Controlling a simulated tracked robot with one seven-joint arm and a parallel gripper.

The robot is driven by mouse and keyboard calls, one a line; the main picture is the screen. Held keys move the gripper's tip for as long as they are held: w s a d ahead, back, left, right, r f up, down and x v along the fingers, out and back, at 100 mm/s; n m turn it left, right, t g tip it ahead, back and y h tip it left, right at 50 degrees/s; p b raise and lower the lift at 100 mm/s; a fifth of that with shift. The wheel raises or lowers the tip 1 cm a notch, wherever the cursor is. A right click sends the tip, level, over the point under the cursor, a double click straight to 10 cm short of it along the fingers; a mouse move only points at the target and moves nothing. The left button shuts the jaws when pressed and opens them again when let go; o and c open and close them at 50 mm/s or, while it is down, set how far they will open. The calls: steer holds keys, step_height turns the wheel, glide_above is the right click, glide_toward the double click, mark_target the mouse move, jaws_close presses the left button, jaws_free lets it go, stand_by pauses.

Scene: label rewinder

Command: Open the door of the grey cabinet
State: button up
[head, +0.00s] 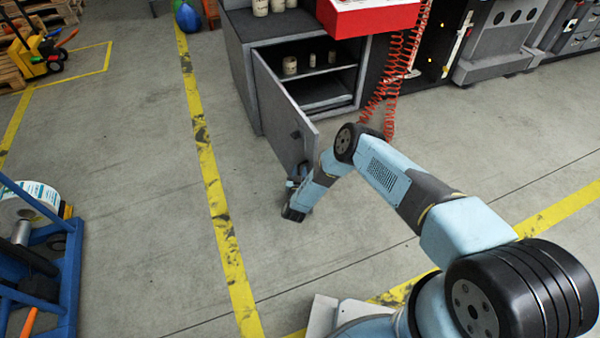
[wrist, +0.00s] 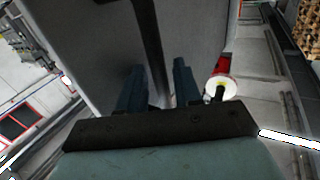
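The grey cabinet (head: 238,62) stands at the top middle of the head view. Its door (head: 276,112) is swung well out from the front, and the inside shows. A small dark handle (head: 295,135) is on the door near its free edge. My gripper (head: 296,184) is low at the free edge of the door, partly hidden by my wrist. In the wrist view, the two blue fingers (wrist: 159,88) are apart, close to the grey door panel (wrist: 85,45). A dark strip runs down between them, with gaps apparent beside it; contact is unclear.
Jars stand on the cabinet's inner shelf (head: 318,70). A red box (head: 367,14) sits above, and coiled red hoses (head: 392,85) hang right of the cabinet. A blue frame (head: 45,265) with a label roll is at the left. The floor left of the door is clear.

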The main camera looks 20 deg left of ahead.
steer(key=shift+s, duration=0.2)
steer(key=s+d, duration=0.2)
steer(key=s, duration=1.1)
steer(key=shift+s+d+f, duration=0.1)
steer(key=shift+s+d, duration=0.05)
